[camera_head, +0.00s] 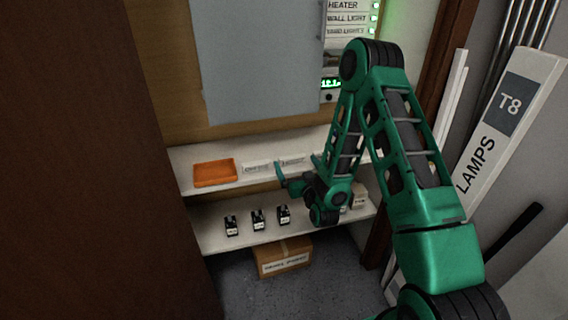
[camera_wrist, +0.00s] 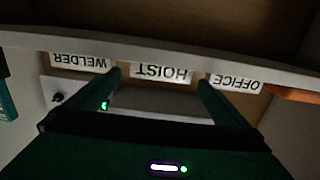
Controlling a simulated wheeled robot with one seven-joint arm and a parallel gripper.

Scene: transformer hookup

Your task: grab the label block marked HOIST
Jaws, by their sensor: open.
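The HOIST label block (camera_wrist: 162,73) is white with black letters and appears upside down in the wrist view. It sits at the shelf's front edge between the WELDER block (camera_wrist: 80,62) and the OFFICE block (camera_wrist: 235,83). My gripper (camera_wrist: 159,78) is open, with one fingertip near each end of the HOIST block. I cannot tell whether the fingers touch it. In the head view, the HOIST block (camera_head: 292,160) is on the upper shelf, just behind my gripper (camera_head: 288,181).
An orange tray (camera_head: 214,173) is on the upper shelf (camera_head: 185,157), left of the blocks. Several small black devices (camera_head: 257,219) stand on the lower shelf (camera_head: 210,240). A cardboard box (camera_head: 284,257) is below. A grey panel door (camera_head: 255,60) hangs above.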

